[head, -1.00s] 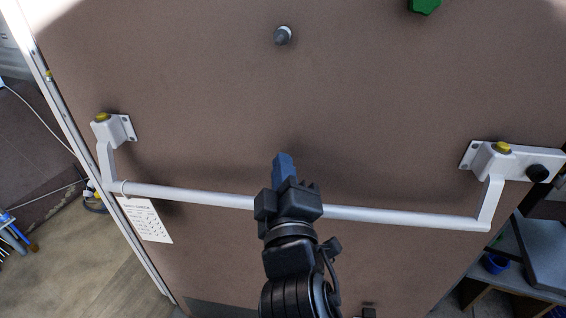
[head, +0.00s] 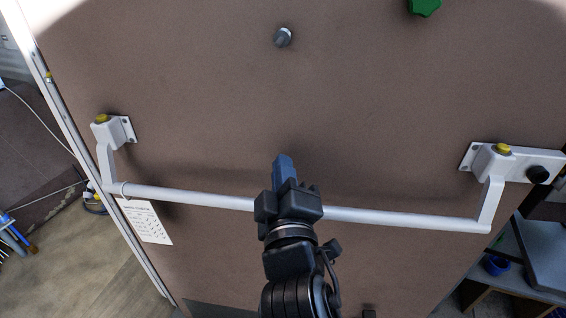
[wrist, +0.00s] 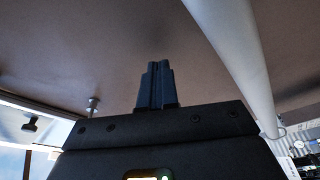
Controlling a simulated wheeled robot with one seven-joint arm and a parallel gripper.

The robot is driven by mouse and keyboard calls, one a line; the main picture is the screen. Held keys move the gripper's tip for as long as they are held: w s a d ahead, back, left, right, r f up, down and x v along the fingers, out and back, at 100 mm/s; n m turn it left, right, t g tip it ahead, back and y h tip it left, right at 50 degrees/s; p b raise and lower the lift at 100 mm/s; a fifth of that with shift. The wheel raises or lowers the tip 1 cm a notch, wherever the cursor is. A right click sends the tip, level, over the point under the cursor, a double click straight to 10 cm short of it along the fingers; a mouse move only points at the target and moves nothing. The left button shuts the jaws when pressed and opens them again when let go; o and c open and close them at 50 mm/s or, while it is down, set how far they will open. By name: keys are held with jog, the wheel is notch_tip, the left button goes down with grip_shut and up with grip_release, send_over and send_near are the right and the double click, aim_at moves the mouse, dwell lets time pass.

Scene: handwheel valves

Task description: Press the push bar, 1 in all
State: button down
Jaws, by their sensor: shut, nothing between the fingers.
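The push bar (head: 400,217) is a long pale grey tube across a brown panel (head: 350,100). White brackets with yellow caps hold it, a left bracket (head: 113,130) and a right bracket (head: 492,165). My gripper (head: 284,166) is shut and empty. In the head view it overlaps the middle of the bar and hides that part, with its blue fingertips above the bar. In the wrist view the shut fingers (wrist: 156,84) point toward the panel, and the bar (wrist: 236,50) runs past on the right, apart from the fingertips. I cannot tell whether the gripper body touches the bar.
A grey knob (head: 283,37) and a green handwheel (head: 425,6) sit higher on the panel. A white printed card (head: 148,220) hangs from the bar's left end. A black round knob (head: 538,174) is beside the right bracket. The panel around the fingertips is bare.

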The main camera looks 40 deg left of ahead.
jog(key=shift+s+d+r+p, duration=0.45)
jog(key=shift+s+r+p, duration=0.2)
jog(key=shift+s, duration=0.15)
jog(key=shift+s+d+r+p, duration=0.4)
jog(key=shift+s+r+p, duration=0.1)
jog(key=shift+s+r, duration=0.25)
jog(key=shift+f, duration=0.1)
jog(key=s+r, duration=0.1)
jog(key=s+d+r+p, duration=0.2)
jog(key=shift+s, duration=0.35)
jog(key=shift+f, duration=0.1)
dwell(0.3)
